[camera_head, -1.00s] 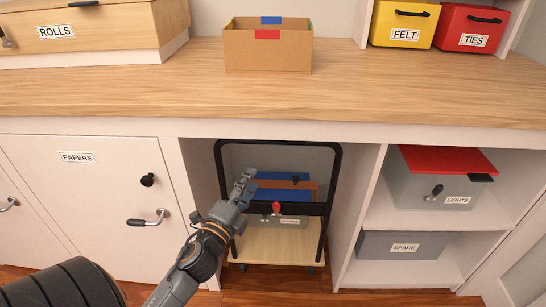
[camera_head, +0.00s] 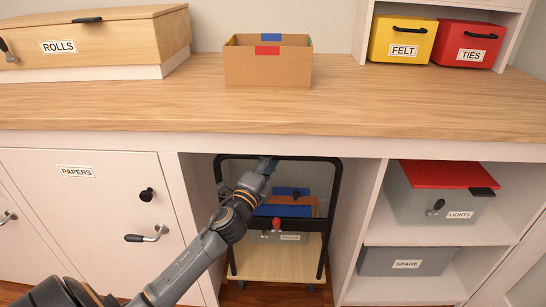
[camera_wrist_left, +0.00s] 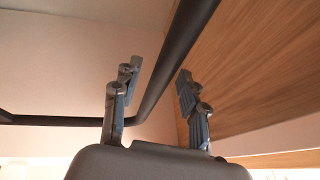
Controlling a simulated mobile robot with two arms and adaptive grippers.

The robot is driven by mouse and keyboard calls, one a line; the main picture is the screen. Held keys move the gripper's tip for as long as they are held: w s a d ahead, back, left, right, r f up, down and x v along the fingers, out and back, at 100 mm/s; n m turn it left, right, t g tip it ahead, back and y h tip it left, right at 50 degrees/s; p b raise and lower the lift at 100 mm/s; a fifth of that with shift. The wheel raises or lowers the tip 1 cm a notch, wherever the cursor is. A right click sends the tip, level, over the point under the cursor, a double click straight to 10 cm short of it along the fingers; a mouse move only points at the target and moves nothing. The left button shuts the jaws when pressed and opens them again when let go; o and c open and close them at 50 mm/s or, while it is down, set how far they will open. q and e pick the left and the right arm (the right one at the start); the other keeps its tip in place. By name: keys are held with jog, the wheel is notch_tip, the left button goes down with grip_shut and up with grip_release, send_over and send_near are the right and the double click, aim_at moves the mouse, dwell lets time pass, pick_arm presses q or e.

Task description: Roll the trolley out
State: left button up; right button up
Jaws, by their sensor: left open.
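The trolley, with a black tube frame (camera_head: 336,200) and a pale wooden bottom shelf (camera_head: 278,264), stands in the open bay under the counter. I see no grip on the bar. My forearm hides part of the trolley's left side. My right gripper is out of view.
The counter (camera_head: 200,105) hangs over the bay and carries a cardboard box (camera_head: 267,68). The papers door (camera_head: 75,200) with its lever handle is left of the bay. Shelves with a lights box (camera_head: 430,200) and spare box (camera_head: 405,262) are at right.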

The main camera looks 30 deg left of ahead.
pick_arm(q)
jog(key=shift+w+r, duration=0.1)
jog(key=shift+w, duration=0.4)
grip_shut()
